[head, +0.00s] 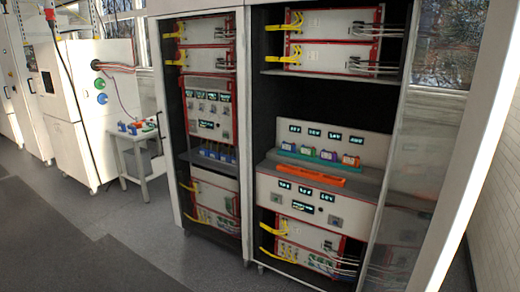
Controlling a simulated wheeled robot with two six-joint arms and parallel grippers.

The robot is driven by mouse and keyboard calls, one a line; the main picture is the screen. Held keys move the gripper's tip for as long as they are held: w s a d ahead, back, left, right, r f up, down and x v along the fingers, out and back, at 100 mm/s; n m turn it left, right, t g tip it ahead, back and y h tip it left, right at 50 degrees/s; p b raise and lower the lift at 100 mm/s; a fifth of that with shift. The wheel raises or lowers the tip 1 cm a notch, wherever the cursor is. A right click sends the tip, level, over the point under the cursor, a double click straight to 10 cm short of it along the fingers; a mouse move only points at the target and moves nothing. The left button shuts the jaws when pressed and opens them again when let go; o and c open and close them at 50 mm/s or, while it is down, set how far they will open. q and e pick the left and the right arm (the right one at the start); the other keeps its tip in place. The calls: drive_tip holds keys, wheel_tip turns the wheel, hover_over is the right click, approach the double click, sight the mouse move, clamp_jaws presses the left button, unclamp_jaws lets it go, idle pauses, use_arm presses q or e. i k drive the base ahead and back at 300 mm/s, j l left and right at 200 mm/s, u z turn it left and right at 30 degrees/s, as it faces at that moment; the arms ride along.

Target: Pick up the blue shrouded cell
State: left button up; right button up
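Several small cells with coloured tops stand in a row on a teal tray (308,157) in the right cabinet. A cell with a green top (288,148) is at the row's left end, and a cell with a red-orange top (350,160) is at its right end. Blue cells (218,154) stand in a row on the left cabinet's middle shelf. Small blue items (133,129) also lie on a grey side table (137,137) further left. They are too small to tell which one is the blue shrouded cell. Neither of my grippers is in view.
An orange tray (304,175) lies in front of the teal tray. A glass door (415,165) stands at the right. Grey floor (120,220) is clear in front and left.

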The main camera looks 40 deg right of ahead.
sight(286, 147)
drive_tip(key=i+j+z, duration=0.2)
drive_tip(key=i, duration=0.2)
drive_tip(key=i+j+z, duration=0.15)
drive_tip(key=i, duration=0.25)
drive_tip(key=i+z, duration=0.6)
drive_tip(key=z, duration=0.15)
drive_tip(key=i+z, duration=0.7)
drive_tip(key=i, duration=0.25)
drive_tip(key=i+z, duration=0.3)
drive_tip(key=i, duration=0.25)
